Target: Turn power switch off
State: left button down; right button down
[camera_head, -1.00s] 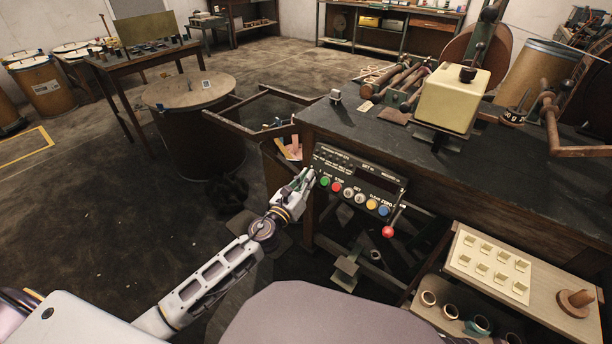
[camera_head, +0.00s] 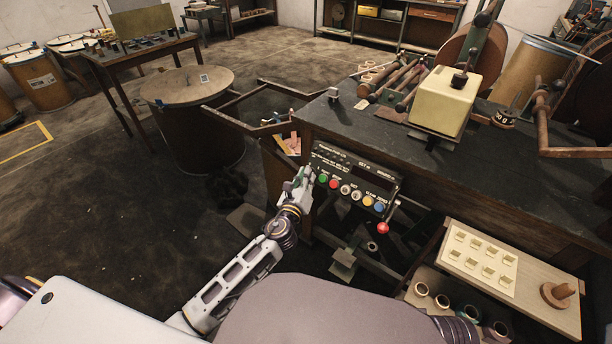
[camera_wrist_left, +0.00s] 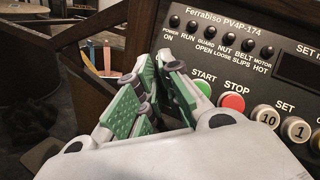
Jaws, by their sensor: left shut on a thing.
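The dark control panel (camera_head: 356,182) hangs on the front of the workbench. The wrist view shows its face (camera_wrist_left: 240,66), with a POWER ON lamp (camera_wrist_left: 174,21), a green START button (camera_wrist_left: 204,87) and a red STOP button (camera_wrist_left: 233,102). My left gripper (camera_head: 303,174) is at the panel's left edge. In the wrist view its green-padded fingers (camera_wrist_left: 158,68) converge beside the panel's lower left part, left of START. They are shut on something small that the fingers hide. I cannot make out a power switch. My right gripper is out of view.
A red-knobbed lever (camera_head: 383,228) sticks out at the panel's lower right. The workbench top (camera_head: 350,125) carries a cream box (camera_head: 444,100) and tools. A low shelf board (camera_head: 540,303) is at the lower right. Open floor (camera_head: 120,235) lies to the left.

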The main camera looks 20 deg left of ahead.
pick_arm(q)
jog(key=shift+w+a+r, duration=0.1)
jog(key=shift+r, duration=0.2)
jog(key=c, duration=1.7)
grip_release()
jog(key=shift+o, duration=0.5)
jog(key=shift+f, duration=0.2)
jog(key=shift+f+m+h+b, duration=0.15)
jog(key=shift+m+h+b, duration=0.15)
